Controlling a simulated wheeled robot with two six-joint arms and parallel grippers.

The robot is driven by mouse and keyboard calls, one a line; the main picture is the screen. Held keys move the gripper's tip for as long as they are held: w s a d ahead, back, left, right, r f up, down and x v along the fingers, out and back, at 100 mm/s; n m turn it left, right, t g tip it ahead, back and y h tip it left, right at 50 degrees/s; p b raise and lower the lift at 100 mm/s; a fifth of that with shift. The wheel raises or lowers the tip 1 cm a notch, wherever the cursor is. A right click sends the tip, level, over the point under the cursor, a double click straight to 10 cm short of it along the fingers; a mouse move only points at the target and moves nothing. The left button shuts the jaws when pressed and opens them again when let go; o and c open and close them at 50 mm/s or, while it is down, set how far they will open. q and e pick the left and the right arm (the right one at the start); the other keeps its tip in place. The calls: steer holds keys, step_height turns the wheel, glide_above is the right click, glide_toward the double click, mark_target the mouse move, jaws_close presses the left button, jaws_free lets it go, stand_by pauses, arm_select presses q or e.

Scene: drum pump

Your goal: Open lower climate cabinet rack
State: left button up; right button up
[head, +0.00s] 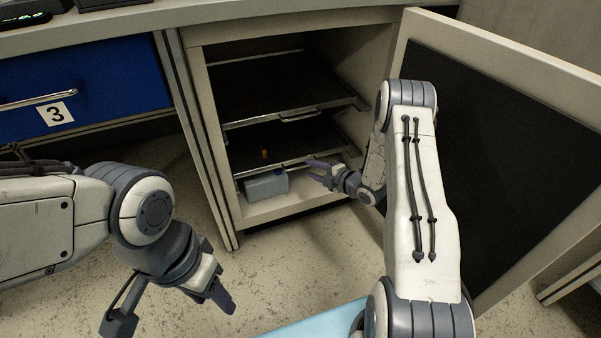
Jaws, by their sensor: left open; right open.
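The climate cabinet (215,130) stands with its door (490,140) swung open to the right. Inside are an upper rack (265,90) and a lower rack (255,150), both dark with light metal front edges. My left gripper (175,310) is open and empty above the floor at the lower left, away from the cabinet.
A grey-blue box (265,185) sits on the cabinet floor under the lower rack. A blue drawer (80,90) marked 3 is left of the cabinet. The open door borders my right arm. A light blue surface (315,322) shows at the bottom. Speckled floor lies before the cabinet.

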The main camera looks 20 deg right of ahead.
mark_target(301, 167)
step_height(301, 167, down, 3)
steer(key=s+d+t, duration=0.1)
steer(key=s+d, duration=0.1)
steer(key=shift+n+t+y, duration=0.3)
steer(key=shift+n+y, duration=0.1)
steer(key=shift+y, duration=0.1)
steer(key=b+x, duration=0.5)
steer(key=x, duration=0.4)
steer(key=shift+w+b, duration=0.3)
steer(key=shift+w, duration=0.15)
jaws_close()
